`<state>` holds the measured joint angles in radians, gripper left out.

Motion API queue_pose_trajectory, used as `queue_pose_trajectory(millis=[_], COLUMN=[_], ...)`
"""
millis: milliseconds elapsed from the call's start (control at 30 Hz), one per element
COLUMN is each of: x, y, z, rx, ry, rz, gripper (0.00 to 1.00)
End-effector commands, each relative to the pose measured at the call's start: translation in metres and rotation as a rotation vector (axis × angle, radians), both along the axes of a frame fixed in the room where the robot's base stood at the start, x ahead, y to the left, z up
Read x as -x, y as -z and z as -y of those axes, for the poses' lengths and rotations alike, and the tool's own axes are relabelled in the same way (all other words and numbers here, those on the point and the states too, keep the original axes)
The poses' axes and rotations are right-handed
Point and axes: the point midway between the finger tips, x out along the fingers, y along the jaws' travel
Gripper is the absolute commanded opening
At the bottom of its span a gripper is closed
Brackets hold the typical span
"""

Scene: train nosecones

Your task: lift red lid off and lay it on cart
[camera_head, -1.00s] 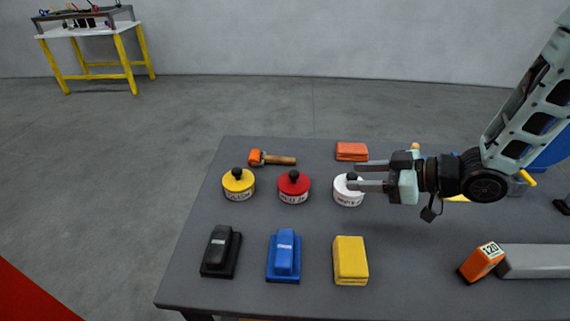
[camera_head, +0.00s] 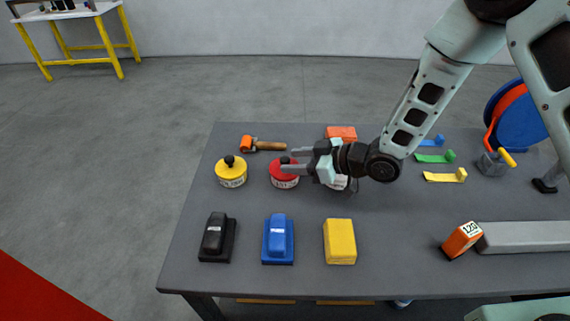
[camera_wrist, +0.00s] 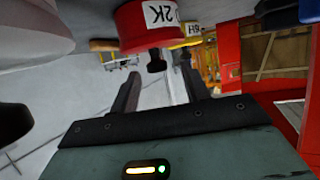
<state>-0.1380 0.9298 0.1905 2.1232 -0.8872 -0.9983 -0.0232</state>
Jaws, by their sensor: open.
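The red lid (camera_head: 277,163) sits on a short labelled tin (camera_head: 285,182) in the middle of a row of tins on the grey table. In the wrist view the picture is tipped over; the red lid (camera_wrist: 146,27) is at the top and its black knob (camera_wrist: 155,62) points down. My gripper (camera_head: 287,160) is open, with its fingers level around or beside the knob, partly hiding the lid. In the wrist view the knob shows between the two fingertips of my gripper (camera_wrist: 157,73); contact cannot be told. No separate cart can be made out.
A yellow-lidded tin (camera_head: 230,168) stands left; a white tin (camera_head: 340,184) is partly hidden under my gripper. A roller (camera_head: 265,145) and orange block (camera_head: 341,133) lie behind. Black (camera_head: 218,236), blue (camera_head: 278,238) and yellow (camera_head: 340,241) blocks lie in front. The grey tabletop (camera_head: 395,225) has free room.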

Motion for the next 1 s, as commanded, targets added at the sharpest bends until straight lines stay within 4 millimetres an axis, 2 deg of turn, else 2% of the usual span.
queue_pose_trajectory(millis=[200,500,533,633,700,1000], x=[-0.014,-0.017,-0.017,-0.017,-0.017,-0.017], y=[0.009,0.012,0.012,0.012,0.012,0.011], z=[-0.025,-0.029,-0.029,-0.029,-0.029,-0.029], rx=[0.0,0.0,0.0,0.0,0.0,-0.001], ry=[-0.002,-0.001,-0.001,-0.001,-0.001,0.0], rz=[-0.001,0.0,0.0,0.0,0.0,0.001], gripper=[0.46,0.46,0.44,0.16,0.02,0.02])
